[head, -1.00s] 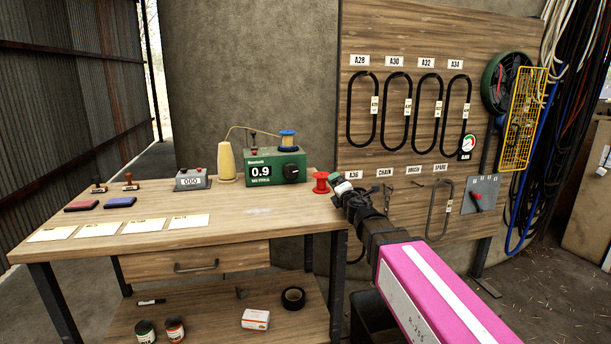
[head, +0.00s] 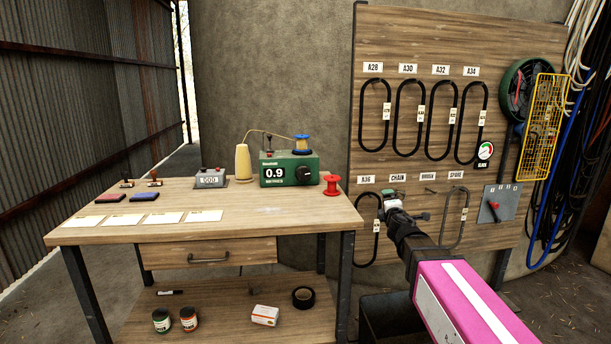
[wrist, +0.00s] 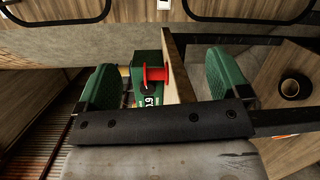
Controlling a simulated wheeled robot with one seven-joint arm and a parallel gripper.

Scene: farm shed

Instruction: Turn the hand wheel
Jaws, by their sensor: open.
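No part is clearly recognisable as a hand wheel. A green winding box (head: 289,169) reading 0.9 stands at the back right of the bench, with a round black knob (head: 304,173) on its front. A round green ring with a dark inside (head: 522,86) hangs at the board's upper right, partly behind a yellow grid; I cannot tell what it is. My gripper (head: 392,199) is in front of the board, right of the bench, apart from both. The wrist view shows its green pads wide apart (wrist: 166,78) and empty, with the red spool (wrist: 155,75) and green box beyond.
The wooden bench (head: 300,222) holds cards, stamps, a grey counter (head: 212,178) and a yellow thread cone (head: 243,162). The red spool (head: 332,185) stands near its right edge. The yellow grid (head: 541,115) hangs there too.

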